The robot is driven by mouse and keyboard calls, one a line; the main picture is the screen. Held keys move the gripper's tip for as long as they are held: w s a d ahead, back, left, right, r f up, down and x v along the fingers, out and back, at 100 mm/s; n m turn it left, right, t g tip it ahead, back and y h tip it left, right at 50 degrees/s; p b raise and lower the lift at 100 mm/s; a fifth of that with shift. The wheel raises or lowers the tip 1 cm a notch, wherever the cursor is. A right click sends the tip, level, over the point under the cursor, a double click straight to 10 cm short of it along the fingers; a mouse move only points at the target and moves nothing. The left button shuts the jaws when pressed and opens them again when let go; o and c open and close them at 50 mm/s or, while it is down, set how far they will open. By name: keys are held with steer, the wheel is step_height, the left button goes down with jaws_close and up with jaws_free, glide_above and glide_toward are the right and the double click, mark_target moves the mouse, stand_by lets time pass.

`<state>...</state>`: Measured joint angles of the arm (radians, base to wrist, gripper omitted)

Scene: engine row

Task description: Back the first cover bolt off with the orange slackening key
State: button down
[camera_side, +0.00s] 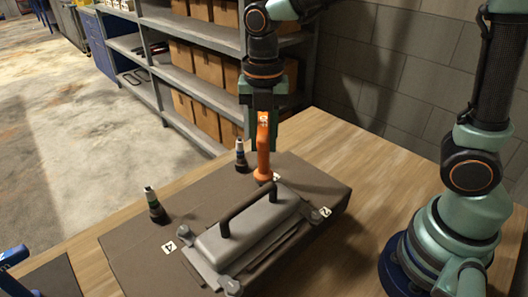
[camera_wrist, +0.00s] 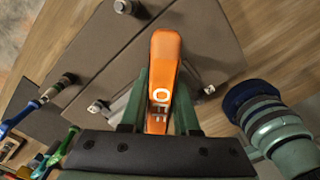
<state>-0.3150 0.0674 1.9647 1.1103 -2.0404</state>
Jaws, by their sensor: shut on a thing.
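My gripper (camera_side: 264,138) is shut on the orange slackening key (camera_side: 263,163) and holds it upright, pointing down. The key's lower end is at the back corner of the grey cover (camera_side: 250,232), by a partly hidden number label. The first bolt there is hidden by the key, so I cannot tell whether they touch. In the wrist view the orange key (camera_wrist: 165,62) stands between both fingers of my gripper (camera_wrist: 160,118) with light lettering on it. Other bolts show at the cover's right corner (camera_side: 311,213) and front corner (camera_side: 233,286).
A dark handle (camera_side: 246,208) arches over the cover. Two dark capped pieces stand on the brown block, one at left (camera_side: 154,208) and one behind (camera_side: 241,157). Blue-handled tools (camera_wrist: 22,112) lie at the left. Bare wooden table (camera_side: 375,185) lies right of the block.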

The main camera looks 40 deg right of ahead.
steer(key=shift+f, duration=0.3)
stand_by(0.9)
steer(key=n, duration=0.7)
steer(key=shift+s, duration=0.1)
steer(key=m, duration=0.4)
steer(key=shift+r, duration=0.1)
steer(key=m, duration=0.3)
steer(key=shift+m, duration=0.4)
steer(key=m, duration=0.6)
steer(key=shift+r+m, duration=0.15)
steer(key=shift+m, duration=0.25)
steer(key=m, duration=0.6)
